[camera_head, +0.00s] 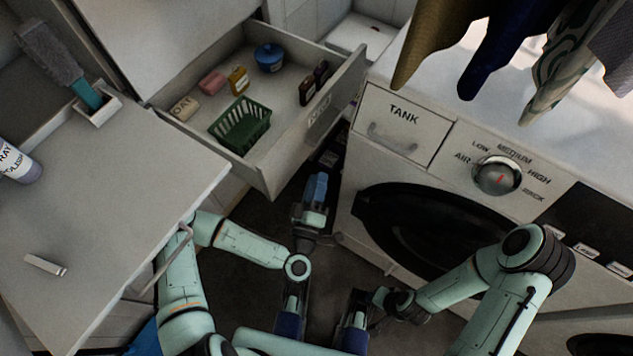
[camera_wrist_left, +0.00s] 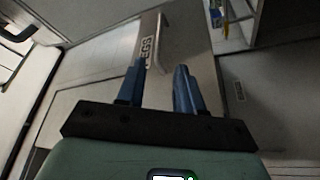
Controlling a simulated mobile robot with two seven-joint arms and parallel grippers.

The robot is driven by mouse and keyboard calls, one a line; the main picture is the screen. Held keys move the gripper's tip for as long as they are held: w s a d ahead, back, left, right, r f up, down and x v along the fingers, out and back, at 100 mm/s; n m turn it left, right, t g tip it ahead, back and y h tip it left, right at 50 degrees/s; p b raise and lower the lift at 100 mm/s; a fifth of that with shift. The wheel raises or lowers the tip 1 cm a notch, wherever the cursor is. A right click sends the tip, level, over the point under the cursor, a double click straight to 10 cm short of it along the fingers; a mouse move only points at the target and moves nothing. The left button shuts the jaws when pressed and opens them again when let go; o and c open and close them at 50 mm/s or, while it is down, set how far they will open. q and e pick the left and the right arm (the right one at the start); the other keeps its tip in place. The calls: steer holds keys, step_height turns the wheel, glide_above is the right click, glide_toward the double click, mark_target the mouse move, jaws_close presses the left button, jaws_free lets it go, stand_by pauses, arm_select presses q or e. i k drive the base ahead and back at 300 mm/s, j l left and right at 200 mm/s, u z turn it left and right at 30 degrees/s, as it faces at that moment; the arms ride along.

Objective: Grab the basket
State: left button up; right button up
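A dark green slotted basket (camera_head: 240,126) sits in the front left part of an open drawer (camera_head: 342,84). My left gripper (camera_head: 317,186) is low, in front of and to the right of the drawer, apart from the basket. In the left wrist view, its two blue fingers (camera_wrist_left: 160,70) stand apart with nothing between them.
The drawer also holds a blue lidded pot (camera_head: 270,58), a pink block (camera_head: 212,82), a yellow-brown bottle (camera_head: 238,81), a cream block (camera_head: 185,107) and dark bottles (camera_head: 307,91). The washing machine (camera_head: 440,150) stands close on the right. A cabinet top (camera_head: 120,200) lies at left.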

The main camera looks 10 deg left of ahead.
mark_target(249, 129)
steer(key=k+l, duration=0.2)
steer(key=k, duration=0.3)
steer(key=k+l, duration=0.15)
steer(key=k, duration=0.35)
